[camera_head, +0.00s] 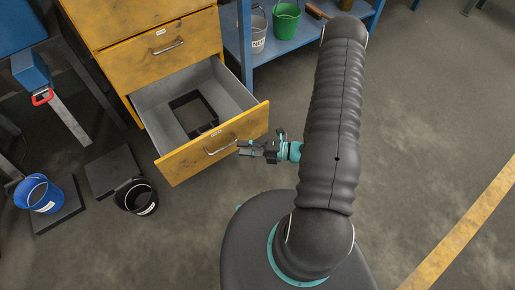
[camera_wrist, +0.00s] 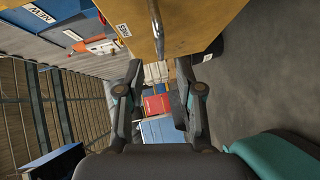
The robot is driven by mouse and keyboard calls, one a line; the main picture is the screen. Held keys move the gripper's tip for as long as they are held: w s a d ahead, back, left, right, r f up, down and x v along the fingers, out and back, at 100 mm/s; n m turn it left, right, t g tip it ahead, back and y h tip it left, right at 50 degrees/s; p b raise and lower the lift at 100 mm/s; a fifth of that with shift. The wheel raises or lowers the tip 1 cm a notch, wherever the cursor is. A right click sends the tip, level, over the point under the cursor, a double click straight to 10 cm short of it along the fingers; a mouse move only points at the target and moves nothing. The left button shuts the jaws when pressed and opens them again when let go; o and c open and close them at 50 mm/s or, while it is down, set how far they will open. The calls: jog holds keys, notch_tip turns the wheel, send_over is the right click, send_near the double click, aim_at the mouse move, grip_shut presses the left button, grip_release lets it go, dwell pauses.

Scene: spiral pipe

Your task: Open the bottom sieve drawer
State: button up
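The bottom drawer of the yellow cabinet is pulled out, and its yellow front (camera_head: 185,164) faces my robot in the head view. A dark square frame (camera_head: 193,113) lies inside it on the grey floor. The metal drawer handle (camera_head: 220,148) is on the front, and it also shows in the wrist view (camera_wrist: 158,30), beyond the fingertips. My gripper (camera_head: 248,149) is at the right end of the handle, close to the front. In the wrist view its two fingers (camera_wrist: 157,82) are apart with nothing between them. Whether a finger touches the handle cannot be told.
The upper yellow drawer (camera_head: 165,48) is closed. A black bucket (camera_head: 136,197) and a blue bucket (camera_head: 40,194) stand at left. A blue shelf (camera_head: 290,35) with a green bucket (camera_head: 285,20) stands behind. The floor at right is clear, with a yellow line (camera_head: 465,227).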

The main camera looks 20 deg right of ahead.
jog(key=shift+v, duration=2.25)
